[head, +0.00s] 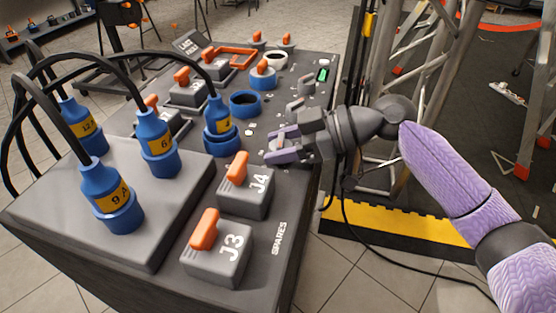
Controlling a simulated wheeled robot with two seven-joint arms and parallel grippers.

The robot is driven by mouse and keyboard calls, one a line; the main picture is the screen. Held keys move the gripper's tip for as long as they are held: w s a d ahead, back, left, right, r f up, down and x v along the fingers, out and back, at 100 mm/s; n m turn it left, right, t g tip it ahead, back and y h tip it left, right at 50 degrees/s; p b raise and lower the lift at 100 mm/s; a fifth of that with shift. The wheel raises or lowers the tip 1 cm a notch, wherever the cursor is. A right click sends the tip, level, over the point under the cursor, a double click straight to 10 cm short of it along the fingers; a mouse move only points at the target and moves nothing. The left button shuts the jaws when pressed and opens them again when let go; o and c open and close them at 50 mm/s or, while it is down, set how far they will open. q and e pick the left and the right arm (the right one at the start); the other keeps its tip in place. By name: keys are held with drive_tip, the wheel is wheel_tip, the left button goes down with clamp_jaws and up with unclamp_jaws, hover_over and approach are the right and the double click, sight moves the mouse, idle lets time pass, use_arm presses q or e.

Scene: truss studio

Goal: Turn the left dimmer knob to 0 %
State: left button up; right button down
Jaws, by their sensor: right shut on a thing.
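My right gripper (284,145), with lilac fingers, comes in from the right over the right edge of the dark console. It is shut on a small grey knob, mostly hidden between the fingers; I take this for the left dimmer knob, though no label for it can be read. Two more grey knobs show just beyond, one nearer (295,111) and one farther (306,86). A small green display (323,74) is lit near the far right edge, its figures too small to read. My left gripper is not in view.
Grey blocks J4 (247,198) and J3 (217,255), with orange levers, stand near the gripper. Blue plugs with black cables (158,152) and a blue ring socket (245,104) stand left. Truss legs (407,60) rise beyond the console's right side.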

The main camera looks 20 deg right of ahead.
drive_tip(key=n+g+y+b, duration=0.1)
drive_tip(key=n+g, duration=0.2)
drive_tip(key=shift+f+g+b, duration=0.1)
drive_tip(key=shift+g+b, duration=0.25)
drive_tip(key=shift+g, duration=0.05)
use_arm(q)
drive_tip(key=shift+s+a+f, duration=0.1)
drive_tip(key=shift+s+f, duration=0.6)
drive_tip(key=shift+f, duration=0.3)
use_arm(e)
drive_tip(key=shift+n+g, duration=0.3)
drive_tip(key=shift+n, duration=0.1)
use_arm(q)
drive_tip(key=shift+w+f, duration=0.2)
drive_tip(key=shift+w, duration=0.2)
use_arm(e)
drive_tip(key=shift+c, duration=0.9)
unclamp_jaws()
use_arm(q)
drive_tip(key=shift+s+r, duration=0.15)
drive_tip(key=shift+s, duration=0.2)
use_arm(e)
drive_tip(key=shift+o, duration=0.2)
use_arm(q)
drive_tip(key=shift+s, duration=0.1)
